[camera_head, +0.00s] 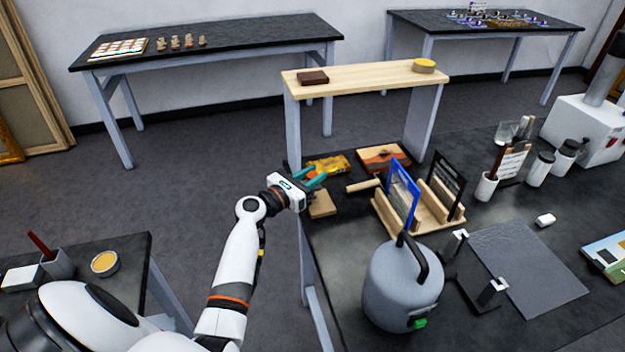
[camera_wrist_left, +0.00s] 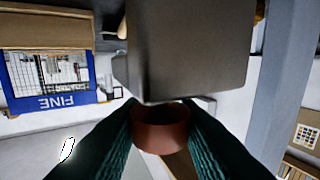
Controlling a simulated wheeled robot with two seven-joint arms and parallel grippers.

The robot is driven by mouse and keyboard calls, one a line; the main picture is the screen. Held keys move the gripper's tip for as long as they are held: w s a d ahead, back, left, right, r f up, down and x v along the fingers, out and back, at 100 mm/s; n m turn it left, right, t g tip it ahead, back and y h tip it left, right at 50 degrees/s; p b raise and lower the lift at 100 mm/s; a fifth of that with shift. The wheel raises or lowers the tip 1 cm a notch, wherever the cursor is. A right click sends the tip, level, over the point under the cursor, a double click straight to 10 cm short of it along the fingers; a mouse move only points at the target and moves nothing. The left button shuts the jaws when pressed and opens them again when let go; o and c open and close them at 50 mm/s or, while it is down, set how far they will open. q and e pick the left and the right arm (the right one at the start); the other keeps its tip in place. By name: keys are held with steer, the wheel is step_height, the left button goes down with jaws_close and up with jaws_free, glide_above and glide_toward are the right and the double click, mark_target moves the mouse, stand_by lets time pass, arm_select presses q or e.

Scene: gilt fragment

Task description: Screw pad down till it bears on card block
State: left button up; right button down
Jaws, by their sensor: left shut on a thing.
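My left gripper (camera_head: 312,181), with teal fingers, is over the near left edge of the dark worktable. In the left wrist view its fingers (camera_wrist_left: 160,128) are shut on a round reddish-brown pad (camera_wrist_left: 160,138). A large grey metal block (camera_wrist_left: 190,45) lies directly against the pad in that view. A tan block (camera_head: 321,205), which looks like the card block, sits just below the gripper in the head view. A brown surface (camera_wrist_left: 180,164) shows beyond the pad. I cannot tell whether the pad touches the card block. My right gripper is out of view.
A wooden rack (camera_head: 420,214) holds a blue-framed panel and a dark one, right of the gripper. A grey pot-like vessel (camera_head: 403,290) stands at the near edge. A yellow packet (camera_head: 328,165) lies behind the gripper. A raised pale shelf (camera_head: 365,76) stands at the back.

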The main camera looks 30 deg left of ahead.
mark_target(313, 174)
arm_select(q)
steer(key=m+g+h+b, duration=0.1)
steer(key=h, duration=0.1)
steer(key=m+g+h+b, duration=0.1)
steer(key=m+h, duration=0.1)
steer(key=m+g+h+b, duration=0.1)
steer(key=h, duration=0.1)
steer(key=shift+a+f+m+h+b, duration=0.1)
steer(key=shift+f+m+h+b, duration=0.15)
steer(key=shift+m+h+b, duration=0.15)
steer(key=m+g+h+b, duration=0.5)
steer(key=g+b, duration=0.1)
steer(key=g, duration=0.1)
steer(key=shift+m+h+b, duration=0.4)
steer(key=shift+r+m+g+h+b, duration=0.15)
steer(key=shift+m+g+h+b, duration=0.35)
steer(key=shift+m+g+b, duration=0.7)
steer(key=shift+g, duration=0.4)
steer(key=o, duration=0.9)
steer(key=shift+o, duration=0.2)
step_height(313, 174, up, 10)
